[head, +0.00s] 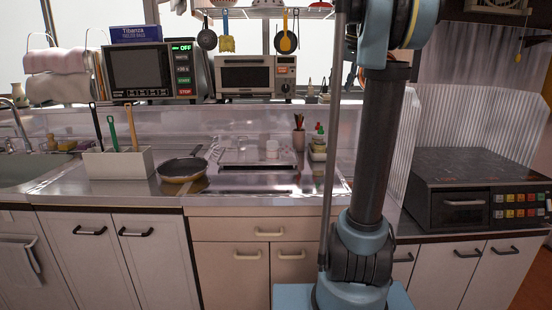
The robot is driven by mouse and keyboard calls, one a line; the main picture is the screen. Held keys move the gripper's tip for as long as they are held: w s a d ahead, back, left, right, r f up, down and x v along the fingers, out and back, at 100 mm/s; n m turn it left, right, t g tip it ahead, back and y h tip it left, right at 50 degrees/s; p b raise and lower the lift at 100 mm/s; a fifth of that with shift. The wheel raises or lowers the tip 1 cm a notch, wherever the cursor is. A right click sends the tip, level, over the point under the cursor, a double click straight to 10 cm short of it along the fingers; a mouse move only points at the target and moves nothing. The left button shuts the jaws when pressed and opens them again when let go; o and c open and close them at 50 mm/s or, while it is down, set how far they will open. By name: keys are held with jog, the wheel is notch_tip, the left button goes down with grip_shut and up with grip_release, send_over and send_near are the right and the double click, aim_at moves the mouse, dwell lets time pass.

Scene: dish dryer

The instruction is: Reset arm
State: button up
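My arm (376,145) stands upright right of the middle in the head view, with blue joints and a dark link. Its upper part runs out of the top of the picture. My gripper does not show, so its fingers and anything in them cannot be seen. The arm hides part of the counter and the wall behind it.
Microwaves (140,72) stand behind. A stove (470,165) is at right, a sink (22,168) at left.

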jog(key=s+a+f+h, duration=0.1)
jog(key=s+a+f, duration=0.2)
jog(key=s+f, duration=1.5)
jog(key=s+a+f, duration=0.3)
jog(key=s+f, duration=1.6)
jog(key=f, duration=0.2)
jog(key=shift+a+f+h, duration=0.2)
jog(key=shift+a+h, duration=0.1)
jog(key=shift+h, duration=0.1)
jog(key=shift+s, duration=0.1)
jog(key=shift+w+f, duration=0.2)
jog(key=shift+w, duration=0.25)
